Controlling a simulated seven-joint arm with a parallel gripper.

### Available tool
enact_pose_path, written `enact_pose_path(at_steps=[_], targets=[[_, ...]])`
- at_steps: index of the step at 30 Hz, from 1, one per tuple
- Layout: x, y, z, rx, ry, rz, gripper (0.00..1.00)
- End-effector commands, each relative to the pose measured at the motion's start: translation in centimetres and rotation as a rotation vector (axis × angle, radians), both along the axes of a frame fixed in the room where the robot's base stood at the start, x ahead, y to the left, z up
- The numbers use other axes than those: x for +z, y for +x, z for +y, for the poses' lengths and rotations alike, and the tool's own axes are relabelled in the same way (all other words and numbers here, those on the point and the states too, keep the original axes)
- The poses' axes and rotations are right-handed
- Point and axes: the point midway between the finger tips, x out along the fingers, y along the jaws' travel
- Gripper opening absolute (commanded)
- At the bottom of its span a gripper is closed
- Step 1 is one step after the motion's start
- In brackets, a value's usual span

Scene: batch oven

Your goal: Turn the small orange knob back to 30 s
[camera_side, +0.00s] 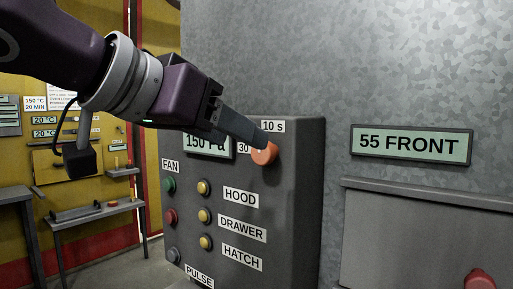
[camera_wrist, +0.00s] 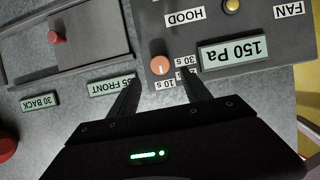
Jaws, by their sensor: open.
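The small orange knob (camera_side: 264,154) sits on the upper right of the grey control panel (camera_side: 300,200). In the wrist view, the knob (camera_wrist: 160,65) shows its round face with a faint pale mark. A "10 s" label (camera_side: 273,127) is above it, and a "30" label (camera_side: 243,148) at its left is partly hidden. My gripper (camera_side: 262,138) reaches in from the upper left, its tips at the knob's upper edge. In the wrist view, the open fingers of my gripper (camera_wrist: 160,77) point toward the knob, with a gap between them. I cannot tell whether they touch it.
The "150 Pa" display (camera_side: 207,144) is partly behind my gripper. FAN, HOOD, DRAWER and HATCH buttons (camera_side: 204,215) lie lower on the panel. A "55 FRONT" display (camera_side: 412,145) is to the right. A red knob (camera_side: 480,279) is at lower right.

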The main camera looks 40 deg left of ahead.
Motion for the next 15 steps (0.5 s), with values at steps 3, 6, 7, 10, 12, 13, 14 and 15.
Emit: enact_pose_path(at_steps=[3, 6, 7, 10, 12, 13, 14, 15], targets=[[-0.9, 2.0, 0.0, 0.002, 0.002, 0.003, 0.56], [-1.7, 3.8, 0.1, 0.002, 0.002, 0.003, 0.56], [-1.9, 4.3, 0.1, 0.003, 0.001, 0.003, 0.56], [-2.4, 5.5, 0.1, 0.003, 0.001, 0.003, 0.56], [-2.5, 5.9, 0.1, 0.002, 0.001, 0.001, 0.56], [-2.5, 6.0, 0.1, 0.002, 0.001, 0.001, 0.56], [-2.5, 6.0, 0.1, 0.002, 0.0, 0.001, 0.56], [-2.5, 6.0, 0.1, 0.002, 0.0, 0.001, 0.56]])
